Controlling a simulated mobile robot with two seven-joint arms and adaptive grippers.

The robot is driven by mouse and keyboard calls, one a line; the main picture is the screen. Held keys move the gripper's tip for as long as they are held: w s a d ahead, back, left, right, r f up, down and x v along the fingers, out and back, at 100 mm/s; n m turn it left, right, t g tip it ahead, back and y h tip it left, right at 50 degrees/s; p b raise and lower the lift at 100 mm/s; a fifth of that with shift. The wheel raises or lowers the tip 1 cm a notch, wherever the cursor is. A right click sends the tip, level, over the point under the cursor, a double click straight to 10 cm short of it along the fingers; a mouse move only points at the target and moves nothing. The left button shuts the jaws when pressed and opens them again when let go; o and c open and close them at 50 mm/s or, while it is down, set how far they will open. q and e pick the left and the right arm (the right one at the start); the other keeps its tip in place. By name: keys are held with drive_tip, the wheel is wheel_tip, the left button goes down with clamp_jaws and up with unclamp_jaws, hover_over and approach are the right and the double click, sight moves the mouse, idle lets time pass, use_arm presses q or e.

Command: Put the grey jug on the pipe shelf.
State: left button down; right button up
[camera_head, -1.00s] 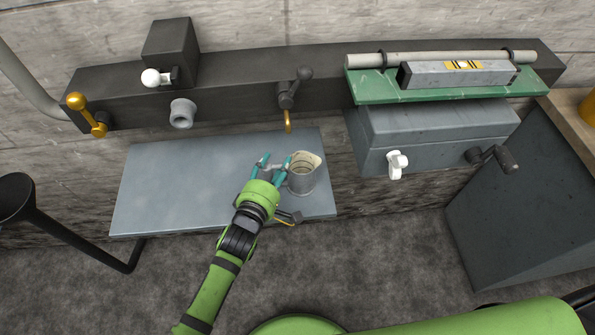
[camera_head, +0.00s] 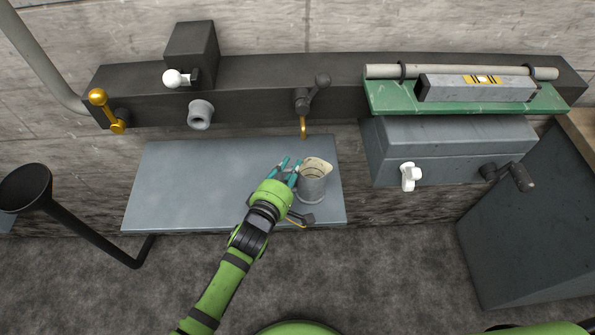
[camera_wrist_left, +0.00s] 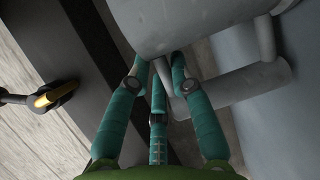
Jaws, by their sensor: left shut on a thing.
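The grey jug (camera_head: 313,184), pale inside, is upright over the right end of the blue-grey ledge (camera_head: 190,185); I cannot tell whether it touches it. My left gripper (camera_head: 289,167) is at the jug's left side, shut on it. In the left wrist view the jug's body (camera_wrist_left: 180,22) fills the top, close to the teal fingertips (camera_wrist_left: 160,65); the exact contact is unclear. A green shelf (camera_head: 475,106) at upper right carries a long pipe (camera_head: 450,72), which fits the pipe shelf. My right gripper is out of view.
A spirit level (camera_head: 478,90) lies on the green shelf in front of the pipe. A grey box (camera_head: 450,145) with a white knob (camera_head: 409,177) is below. A dark lever (camera_head: 313,92) and a brass hook (camera_head: 303,126) are behind the jug. The ledge's left part is clear.

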use_arm(q)
wheel_tip(320, 180, up, 8)
drive_tip(key=shift+f, duration=0.1)
drive_tip(key=shift+r, duration=0.4)
drive_tip(key=shift+a+f+b, duration=0.15)
drive_tip(key=shift+f+b, duration=0.15)
drive_tip(key=shift+b, duration=0.35)
drive_tip(key=shift+t, duration=0.9)
drive_tip(key=f+b, duration=0.2)
drive_tip(key=a+f+b, duration=0.1)
drive_tip(key=f+b, duration=0.2)
drive_tip(key=a+f+b, duration=0.1)
drive_tip(key=f+b, duration=0.1)
drive_tip(key=b, duration=0.1)
drive_tip(key=shift+s+a+f, duration=0.1)
drive_tip(key=shift+s+f, duration=0.05)
drive_tip(key=shift+s, duration=0.05)
drive_tip(key=shift+f+b, duration=0.4)
drive_tip(key=shift+f, duration=0.15)
drive_tip(key=c, duration=1.1)
unclamp_jaws()
drive_tip(key=shift+o, duration=0.2)
